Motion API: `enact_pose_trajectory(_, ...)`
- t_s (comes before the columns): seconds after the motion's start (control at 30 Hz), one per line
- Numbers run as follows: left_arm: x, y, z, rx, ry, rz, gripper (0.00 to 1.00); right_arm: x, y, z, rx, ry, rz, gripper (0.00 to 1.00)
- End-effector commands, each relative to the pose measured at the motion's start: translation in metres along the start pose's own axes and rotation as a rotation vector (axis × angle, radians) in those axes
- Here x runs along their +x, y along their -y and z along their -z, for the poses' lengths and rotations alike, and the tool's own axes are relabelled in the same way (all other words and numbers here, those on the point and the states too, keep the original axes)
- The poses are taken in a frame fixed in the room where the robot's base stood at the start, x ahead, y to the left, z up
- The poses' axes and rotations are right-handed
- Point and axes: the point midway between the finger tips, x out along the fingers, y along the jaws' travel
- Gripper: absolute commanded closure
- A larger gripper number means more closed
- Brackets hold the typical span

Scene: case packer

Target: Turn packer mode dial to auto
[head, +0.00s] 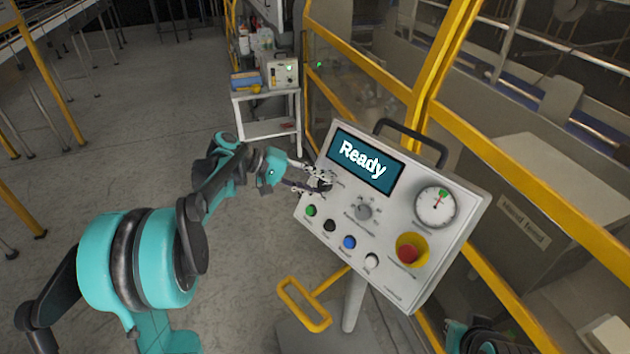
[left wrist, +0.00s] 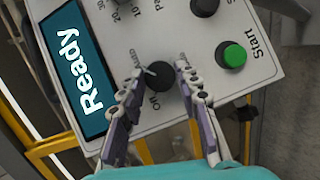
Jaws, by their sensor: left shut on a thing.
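The mode dial is a black round knob (left wrist: 160,76) on the light grey control panel (head: 395,272). In the left wrist view it sits between the two fingers of my left gripper (left wrist: 163,71), with the word "Off" beside it and another small label partly hidden by a finger. I cannot read the dial's pointer clearly. In the head view my left gripper (head: 323,181) reaches the panel's left edge, below the screen (head: 365,161) that reads "Ready", and its fingers mostly cover the dial. It is shut on the dial.
The panel also has a grey knob (head: 363,212), a green button (head: 310,211), other push buttons, a red emergency stop (head: 408,252) and a gauge (head: 436,206). A yellow guard frame (head: 430,75) stands behind. A small cart (head: 268,112) is at the back.

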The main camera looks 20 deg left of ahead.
Motion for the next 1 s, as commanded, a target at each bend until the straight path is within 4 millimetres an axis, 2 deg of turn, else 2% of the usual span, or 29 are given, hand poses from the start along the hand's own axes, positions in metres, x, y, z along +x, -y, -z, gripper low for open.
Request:
enact_pose_trajectory(0.67, 0.0011, 0.0011, -0.0006, 0.050, 0.004, 0.032, 0.96, -0.0020, 0.0000, 0.0014, 0.000, 0.000, 0.000, 1.00)
enact_pose_trajectory(0.7, 0.0010, 0.0012, -0.0006, 0.050, 0.004, 0.032, 0.57, -0.0020, 0.0000, 0.0014, 0.000, 0.000, 0.000, 1.00)
enact_pose_trajectory(0.73, 0.0010, 0.0011, -0.0006, 0.050, 0.004, 0.032, 0.49, -0.0020, 0.0000, 0.0014, 0.000, 0.000, 0.000, 1.00)
enact_pose_trajectory(0.77, 0.0009, 0.0010, -0.0006, 0.050, 0.004, 0.032, 0.46, -0.0020, 0.0000, 0.0014, 0.000, 0.000, 0.000, 1.00)
enact_pose_trajectory(1.0, 0.0005, 0.0003, -0.0002, 0.049, 0.003, 0.030, 0.46, -0.0021, 0.0000, 0.0015, 0.000, 0.000, 0.000, 1.00)
